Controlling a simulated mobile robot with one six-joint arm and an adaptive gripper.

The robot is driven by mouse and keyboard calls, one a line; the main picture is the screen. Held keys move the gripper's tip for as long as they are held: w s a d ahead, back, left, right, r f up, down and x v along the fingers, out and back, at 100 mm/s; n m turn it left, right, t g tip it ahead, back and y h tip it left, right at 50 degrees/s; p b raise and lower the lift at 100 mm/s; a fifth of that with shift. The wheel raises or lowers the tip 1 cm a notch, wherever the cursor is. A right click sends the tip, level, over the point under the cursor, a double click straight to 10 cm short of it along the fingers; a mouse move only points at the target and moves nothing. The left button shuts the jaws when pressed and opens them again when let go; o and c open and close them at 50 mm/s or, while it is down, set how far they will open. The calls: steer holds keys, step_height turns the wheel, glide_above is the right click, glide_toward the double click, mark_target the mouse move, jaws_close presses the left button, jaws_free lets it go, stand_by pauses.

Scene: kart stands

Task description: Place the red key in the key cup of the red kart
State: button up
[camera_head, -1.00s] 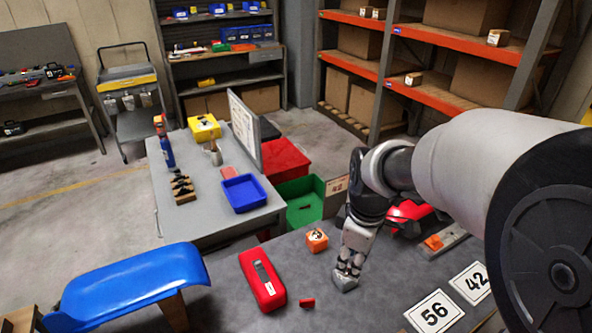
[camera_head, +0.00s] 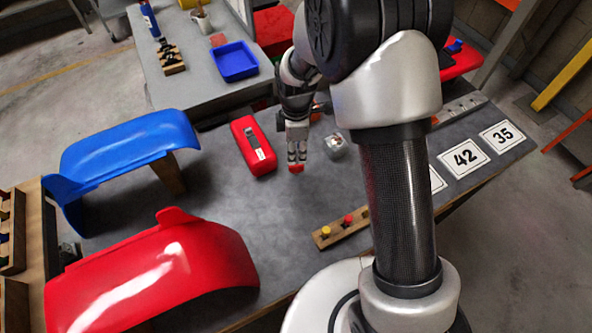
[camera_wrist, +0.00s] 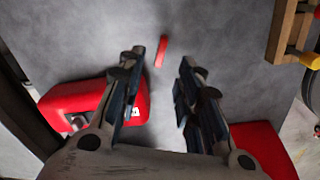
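The red key, a short red bar (camera_head: 296,168), lies on the grey table right under my gripper (camera_head: 297,154). In the wrist view the key (camera_wrist: 161,50) shows beyond and between the fingertips, apart from them. My gripper (camera_wrist: 160,72) is open, its two fingers well apart and nothing between them. It points down at the table, right of a red case (camera_head: 254,146). The case (camera_wrist: 80,100) also shows in the wrist view. A red curved body panel (camera_head: 160,280) stands at the front left. I cannot make out a key cup of the red kart.
A blue curved panel (camera_head: 130,145) stands at the left. A wooden strip with coloured knobs (camera_head: 340,229) lies toward the front. A small clear container (camera_head: 335,147) stands right of my gripper. Numbered cards (camera_head: 465,157) lie at the right. Table between panels and case is clear.

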mark_target(296, 165)
steer(key=shift+f+b, duration=1.25)
steer(key=shift+f, duration=2.35)
steer(key=shift+c, duration=0.4)
jaws_close()
